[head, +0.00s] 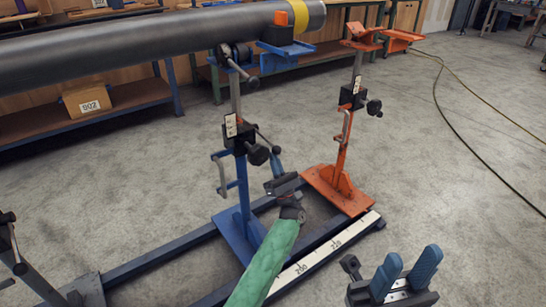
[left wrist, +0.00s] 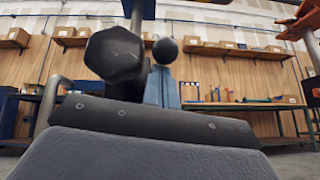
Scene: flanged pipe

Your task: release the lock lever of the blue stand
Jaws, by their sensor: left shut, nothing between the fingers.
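The blue stand (head: 243,205) stands upright on the floor rail, under the grey pipe (head: 140,45). Its black clamp block carries a black knob (head: 257,155) and a thin lever ending in a small black ball (head: 276,150), which looks like the lock lever. My left gripper (head: 275,163) is shut and empty, its blue fingertips just below and beside the ball. In the left wrist view, the black knob (left wrist: 115,55) and the ball (left wrist: 165,50) show beyond the blue finger (left wrist: 162,88); contact is unclear. My right gripper (head: 407,272) is open and empty at lower right.
An orange stand (head: 345,150) rises to the right, beyond the pipe's yellow-banded end (head: 312,14). The blue stand's bent handle (head: 219,175) is on its left. A marked scale (head: 330,250) runs along the rail. A hose lies on open floor at right.

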